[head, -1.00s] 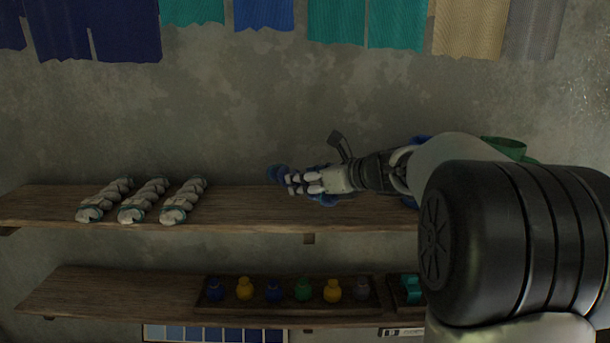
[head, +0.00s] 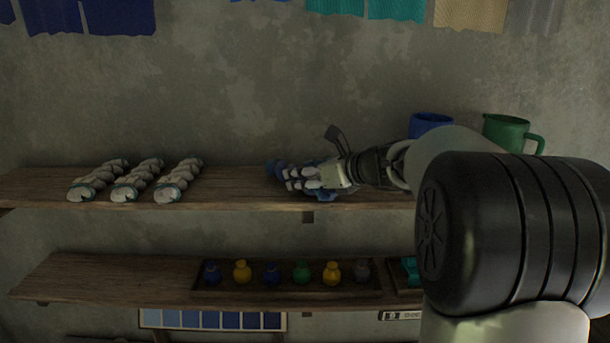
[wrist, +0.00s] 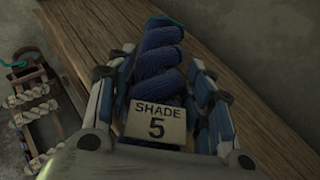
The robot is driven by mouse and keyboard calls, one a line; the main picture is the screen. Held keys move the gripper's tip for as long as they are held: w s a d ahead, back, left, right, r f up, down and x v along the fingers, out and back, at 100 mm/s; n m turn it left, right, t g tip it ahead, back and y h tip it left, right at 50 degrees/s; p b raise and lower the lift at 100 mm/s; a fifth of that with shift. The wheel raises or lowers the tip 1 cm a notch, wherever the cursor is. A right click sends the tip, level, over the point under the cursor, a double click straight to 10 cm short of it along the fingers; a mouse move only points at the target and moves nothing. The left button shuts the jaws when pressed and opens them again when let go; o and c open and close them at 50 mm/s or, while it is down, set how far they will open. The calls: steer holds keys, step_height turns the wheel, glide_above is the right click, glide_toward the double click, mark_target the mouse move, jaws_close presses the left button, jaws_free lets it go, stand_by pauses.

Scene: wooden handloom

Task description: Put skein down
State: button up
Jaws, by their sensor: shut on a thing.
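A dark blue twisted skein (wrist: 165,60) with a tag (wrist: 157,122) reading "SHADE 5" lies between the fingers of my gripper (wrist: 158,100) in the wrist view. The fingers are shut on it from both sides. In the head view my gripper (head: 305,178) is at the upper wooden shelf (head: 236,185), right of its middle. Only bits of the blue skein (head: 275,168) show around the fingers there. The skein is at shelf height, but I cannot tell whether it touches the board.
Several pale skeins (head: 98,180) lie at the shelf's left, with bare board between them and my gripper. A blue mug (head: 431,124) and a green mug (head: 508,132) stand at the right. The lower shelf (head: 100,280) holds a tray of small coloured bottles (head: 242,271).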

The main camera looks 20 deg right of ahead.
steer(key=shift+f+b, duration=0.3)
steer(key=shift+f, duration=0.15)
steer(key=o, duration=1.3)
